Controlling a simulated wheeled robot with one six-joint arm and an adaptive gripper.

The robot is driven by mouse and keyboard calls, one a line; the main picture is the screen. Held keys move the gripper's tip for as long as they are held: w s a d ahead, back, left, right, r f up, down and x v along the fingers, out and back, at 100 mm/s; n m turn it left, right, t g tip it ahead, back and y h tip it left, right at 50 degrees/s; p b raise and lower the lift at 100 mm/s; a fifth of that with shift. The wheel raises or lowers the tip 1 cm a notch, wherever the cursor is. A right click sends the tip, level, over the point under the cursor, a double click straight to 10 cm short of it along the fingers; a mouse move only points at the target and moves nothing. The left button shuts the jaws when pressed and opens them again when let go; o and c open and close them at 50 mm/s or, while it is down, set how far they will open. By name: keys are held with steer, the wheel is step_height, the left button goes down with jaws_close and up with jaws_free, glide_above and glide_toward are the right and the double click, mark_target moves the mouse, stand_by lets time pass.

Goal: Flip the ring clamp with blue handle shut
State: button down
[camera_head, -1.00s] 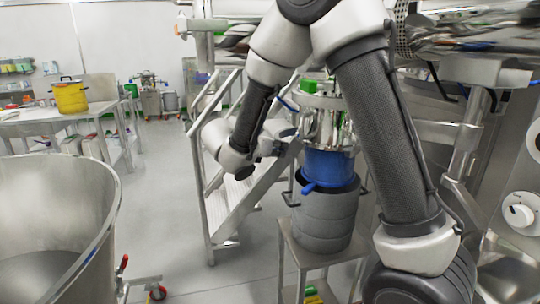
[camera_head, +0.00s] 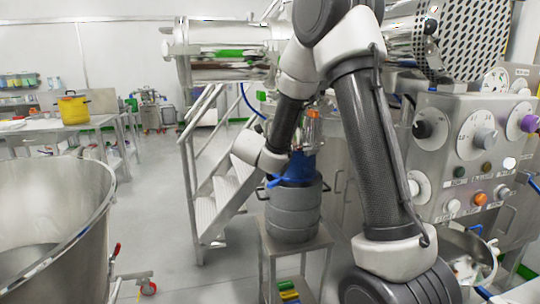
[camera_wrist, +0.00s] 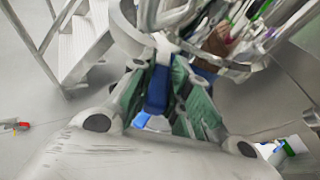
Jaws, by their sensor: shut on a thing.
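My gripper (camera_wrist: 164,92) is shut on a blue bar, seen between its green-padded fingers in the wrist view. I take this bar as the blue handle (camera_wrist: 157,90) of the ring clamp. Curved steel (camera_wrist: 150,28) lies just beyond the fingertips; I cannot tell which part of it is the clamp, or how far the ring is closed. In the head view a blue sleeve (camera_head: 299,166) sits above a grey drum (camera_head: 292,213), with a blue piece (camera_head: 276,181) sticking out left. My arm hides most of the clamp area there.
The drum stands on a small metal stand (camera_head: 296,250). Metal steps (camera_head: 215,205) are just left of it. A control panel (camera_head: 470,150) with knobs is close on the right. A large steel bowl (camera_head: 45,215) is at the left front. Open floor lies between bowl and steps.

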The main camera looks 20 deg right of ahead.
steer(key=c, duration=1.4)
jaws_free()
steer(key=shift+o, duration=0.2)
steer(key=v, duration=1.2)
